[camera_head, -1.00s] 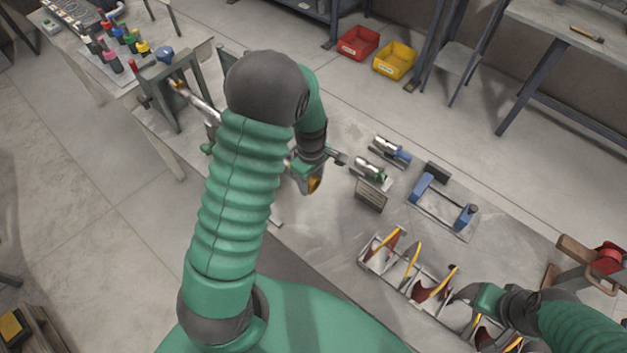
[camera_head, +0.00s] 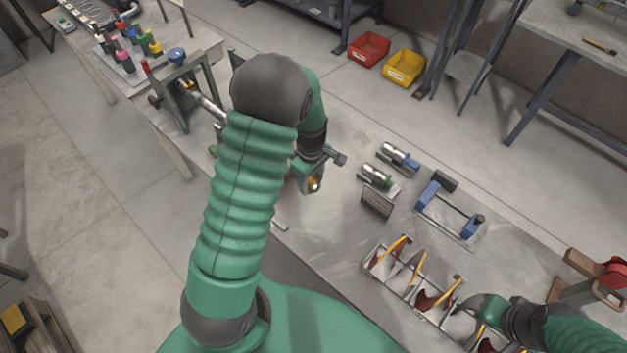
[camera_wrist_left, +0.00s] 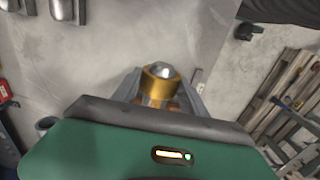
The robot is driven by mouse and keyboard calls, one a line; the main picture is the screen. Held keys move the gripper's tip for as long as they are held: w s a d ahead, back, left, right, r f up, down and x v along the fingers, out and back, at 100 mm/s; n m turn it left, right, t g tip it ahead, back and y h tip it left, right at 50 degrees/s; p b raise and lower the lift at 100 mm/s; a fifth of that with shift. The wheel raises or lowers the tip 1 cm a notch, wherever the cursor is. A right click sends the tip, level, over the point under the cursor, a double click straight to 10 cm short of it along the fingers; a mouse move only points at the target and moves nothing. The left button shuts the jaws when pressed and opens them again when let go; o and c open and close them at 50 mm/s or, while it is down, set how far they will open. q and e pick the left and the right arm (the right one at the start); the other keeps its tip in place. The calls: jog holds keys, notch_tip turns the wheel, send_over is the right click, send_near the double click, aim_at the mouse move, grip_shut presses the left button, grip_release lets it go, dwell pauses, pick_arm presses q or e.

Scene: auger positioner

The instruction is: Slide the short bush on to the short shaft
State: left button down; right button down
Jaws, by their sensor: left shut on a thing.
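My left gripper (camera_head: 311,185) hangs over the table, partly hidden by its own arm. In the left wrist view it is shut on a gold ring-shaped bush (camera_wrist_left: 157,82) with a rounded silver end showing in its middle. I cannot tell whether that silver end is part of the bush or a separate piece. A metal shaft (camera_head: 205,103) lies in a dark frame at the left of the table, partly behind my left arm. I cannot tell whether it is the short shaft. My right gripper (camera_head: 474,304) is at the divided rack, its fingers unclear.
Two silver cylinders sit in a blue holder (camera_head: 411,165) and a green holder (camera_head: 392,189). A blue-ended stand (camera_head: 437,191) is to their right. The divided rack (camera_head: 378,264) with yellow-edged dividers is nearer. A red-and-wood tool (camera_head: 607,275) is at the right. Bare tabletop (camera_head: 335,225) lies between.

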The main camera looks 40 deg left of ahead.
pick_arm(q)
jog(key=shift+w+a, duration=0.2)
jog(key=shift+a, duration=1.7)
jog(key=c, duration=0.5)
grip_release()
jog(key=shift+r, duration=0.1)
notch_tip(320, 180, up, 17)
jog(key=shift+f, duration=0.2)
